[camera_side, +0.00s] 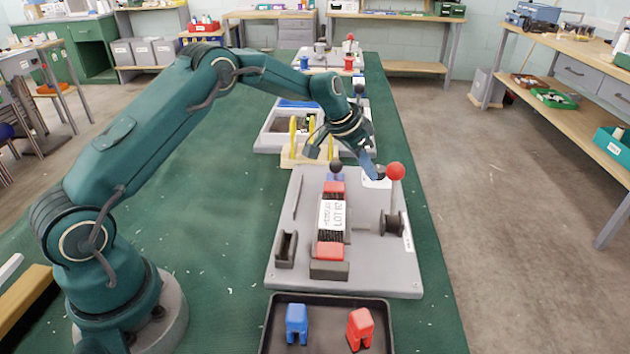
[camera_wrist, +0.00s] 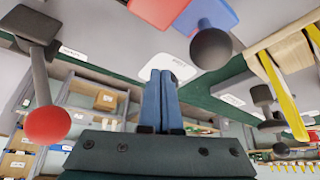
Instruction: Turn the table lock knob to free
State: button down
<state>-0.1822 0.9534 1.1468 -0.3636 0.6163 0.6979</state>
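My gripper (camera_side: 370,172) is above the far end of the grey fixture plate (camera_side: 360,275), left of a lever with a red ball knob (camera_side: 396,171). In the wrist view its two blue fingers (camera_wrist: 160,78) lie side by side with nothing seen between them. A black ball knob (camera_side: 336,168) stands left of the fingers, apart from them; it also shows in the wrist view (camera_wrist: 211,48). The red ball also shows at the left of the wrist view (camera_wrist: 48,125), clear of the fingers. No label shows which knob is the table lock.
The plate carries red blocks (camera_side: 331,251) around a part labelled LOT and a dark spool-like piece (camera_side: 393,225). A black tray (camera_side: 280,312) with a blue piece (camera_side: 297,324) and a red piece (camera_side: 360,329) is nearest the camera. A yellow-armed stand (camera_side: 293,140) is behind the plate.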

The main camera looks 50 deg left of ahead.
dwell(0.4)
jog(key=shift+s+r, duration=0.1)
jog(key=shift+s, duration=0.3)
jog(key=shift+r, duration=2.95)
jog(key=shift+w+a+f, duration=0.15)
jog(key=shift+a+f, duration=0.25)
jog(key=shift+f, duration=0.6)
jog(key=shift+w+a+f, duration=0.2)
jog(key=shift+a+f, duration=0.25)
jog(key=shift+f, duration=0.6)
jog(key=shift+w+a+f, duration=0.15)
jog(key=shift+a+f, duration=0.25)
jog(key=shift+f, duration=0.6)
jog(key=shift+w+d, duration=0.15)
jog(key=shift+w, duration=0.05)
